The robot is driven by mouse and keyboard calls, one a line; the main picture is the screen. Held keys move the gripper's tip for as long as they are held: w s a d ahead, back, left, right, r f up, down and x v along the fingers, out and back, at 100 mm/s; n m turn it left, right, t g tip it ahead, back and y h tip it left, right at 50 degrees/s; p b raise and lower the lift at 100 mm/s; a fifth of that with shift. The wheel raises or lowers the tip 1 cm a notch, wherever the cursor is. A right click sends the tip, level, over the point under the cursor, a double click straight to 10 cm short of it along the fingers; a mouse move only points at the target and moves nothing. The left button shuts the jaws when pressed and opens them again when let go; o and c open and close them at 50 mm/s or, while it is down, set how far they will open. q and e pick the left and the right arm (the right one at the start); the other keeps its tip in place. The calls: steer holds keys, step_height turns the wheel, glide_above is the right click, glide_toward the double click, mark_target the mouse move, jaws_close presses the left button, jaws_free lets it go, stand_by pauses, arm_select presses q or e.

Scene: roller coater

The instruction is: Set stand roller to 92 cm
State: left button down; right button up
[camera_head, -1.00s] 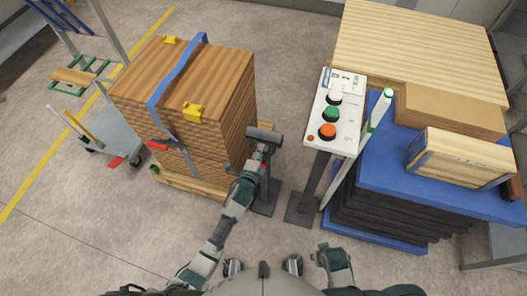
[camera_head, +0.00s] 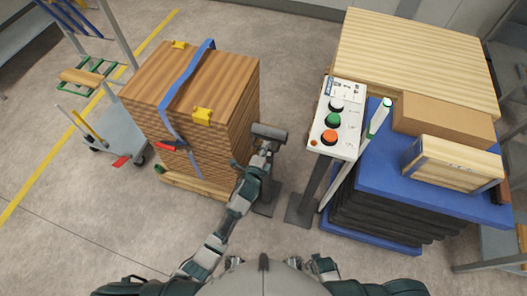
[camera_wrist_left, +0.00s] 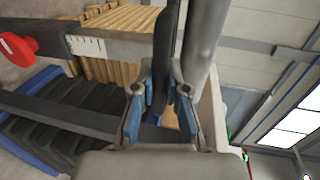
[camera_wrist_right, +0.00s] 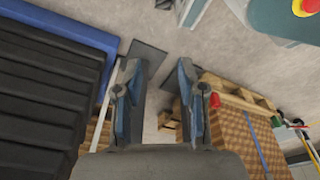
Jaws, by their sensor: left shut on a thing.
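The stand roller is a dark grey roller (camera_head: 269,132) on a black post, standing between the strapped timber stack and the control panel. My left gripper (camera_head: 266,149) is just under the roller. In the left wrist view the left gripper (camera_wrist_left: 160,105) is shut on the dark stand part (camera_wrist_left: 163,75) between its fingers. That view also shows the post with a white scale (camera_wrist_left: 87,45) and a red knob (camera_wrist_left: 18,46); the scale figures are too small to read. My right gripper (camera_wrist_right: 157,95) is open and empty, low near my body.
The control panel (camera_head: 343,95) with black, green and orange buttons stands to the right. The strapped timber stack (camera_head: 230,75) on a pallet is close on the left. A grey trolley (camera_head: 115,132) stands farther left.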

mark_target(270, 135)
arm_select(q)
steer(key=r+p, duration=0.2)
steer(key=r, duration=0.1)
steer(key=r+p, duration=0.1)
steer(key=shift+w+d+r, duration=0.1)
steer(key=shift+d+r, duration=0.25)
step_height(270, 135, up, 3)
steer(key=p, duration=0.3)
steer(key=shift+r, duration=0.15)
arm_select(e)
steer(key=s+d+f, duration=0.1)
steer(key=s+f, duration=0.3)
steer(key=s, duration=0.4)
steer(key=s+d+f, duration=0.2)
steer(key=s+f, duration=0.2)
steer(key=s, duration=0.3)
steer(key=shift+s+g, duration=0.35)
steer(key=shift+g, duration=0.05)
arm_select(q)
steer(key=c, duration=1.2)
jaws_free()
steer(key=shift+d+f, duration=0.1)
steer(key=shift+f, duration=0.2)
arm_select(e)
steer(key=shift+d+f, duration=0.1)
steer(key=shift+d, duration=0.1)
